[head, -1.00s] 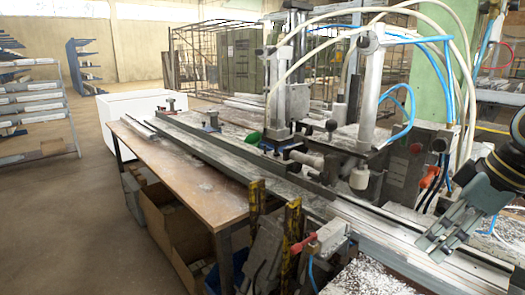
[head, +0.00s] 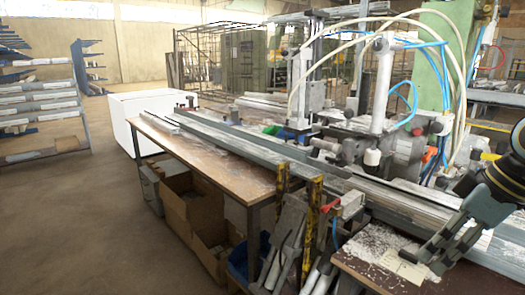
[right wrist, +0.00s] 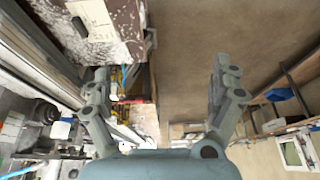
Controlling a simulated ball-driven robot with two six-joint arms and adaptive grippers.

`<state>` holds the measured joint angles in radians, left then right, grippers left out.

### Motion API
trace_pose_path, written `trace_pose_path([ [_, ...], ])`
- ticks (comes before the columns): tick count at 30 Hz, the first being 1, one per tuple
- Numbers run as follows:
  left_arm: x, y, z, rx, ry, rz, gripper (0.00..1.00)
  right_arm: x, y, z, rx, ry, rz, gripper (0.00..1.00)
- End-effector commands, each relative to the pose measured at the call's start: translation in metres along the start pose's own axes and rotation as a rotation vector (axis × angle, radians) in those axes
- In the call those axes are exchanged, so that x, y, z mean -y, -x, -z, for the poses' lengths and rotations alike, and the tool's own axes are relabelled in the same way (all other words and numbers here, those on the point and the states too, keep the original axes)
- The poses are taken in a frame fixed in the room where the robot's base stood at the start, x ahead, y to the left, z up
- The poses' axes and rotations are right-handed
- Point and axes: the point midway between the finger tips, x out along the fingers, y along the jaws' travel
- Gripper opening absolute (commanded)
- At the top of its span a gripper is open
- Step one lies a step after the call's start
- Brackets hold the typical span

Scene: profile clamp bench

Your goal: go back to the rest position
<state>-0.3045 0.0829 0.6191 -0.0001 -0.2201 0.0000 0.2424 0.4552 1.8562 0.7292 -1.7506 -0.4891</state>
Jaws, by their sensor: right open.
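My right gripper (head: 418,262) is at the right of the head view, in front of the metal profiles on the clamp bench (head: 400,195). In the right wrist view, the same gripper (right wrist: 160,82) has its two fingers spread wide apart, with nothing between them. It is open and empty. In the head view its fingers overlap a white-flecked board (head: 372,248) at the front of the bench; I cannot tell the gap between them. My left gripper is not in view.
A wooden table (head: 205,150) stands left of the clamps, with cardboard boxes (head: 180,200) under it. Yellow-black posts (head: 313,215) and a red-handled clamp (head: 345,205) stand near the bench front. A white cabinet (head: 135,115) stands behind.

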Motion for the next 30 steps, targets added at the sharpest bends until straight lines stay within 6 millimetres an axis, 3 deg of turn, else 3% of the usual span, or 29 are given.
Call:
trace_pose_path([
  [11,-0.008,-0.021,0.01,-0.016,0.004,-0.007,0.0,0.03,-0.072,-0.051,0.085,-0.073,0.107,0.93],
  [17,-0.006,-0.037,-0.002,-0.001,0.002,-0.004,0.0,0.05,-0.143,-0.103,0.156,-0.18,0.157,0.93],
  [20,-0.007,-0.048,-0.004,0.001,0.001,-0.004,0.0,0.065,-0.194,-0.144,0.205,-0.267,0.168,0.93],
  [23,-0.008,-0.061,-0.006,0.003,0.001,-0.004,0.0,0.087,-0.253,-0.199,0.265,-0.372,0.162,0.93],
  [27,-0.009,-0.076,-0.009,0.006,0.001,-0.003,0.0,0.127,-0.326,-0.285,0.351,-0.499,0.117,0.93],
  [30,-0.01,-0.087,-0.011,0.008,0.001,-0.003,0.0,0.162,-0.368,-0.349,0.41,-0.57,0.07,0.93],
])
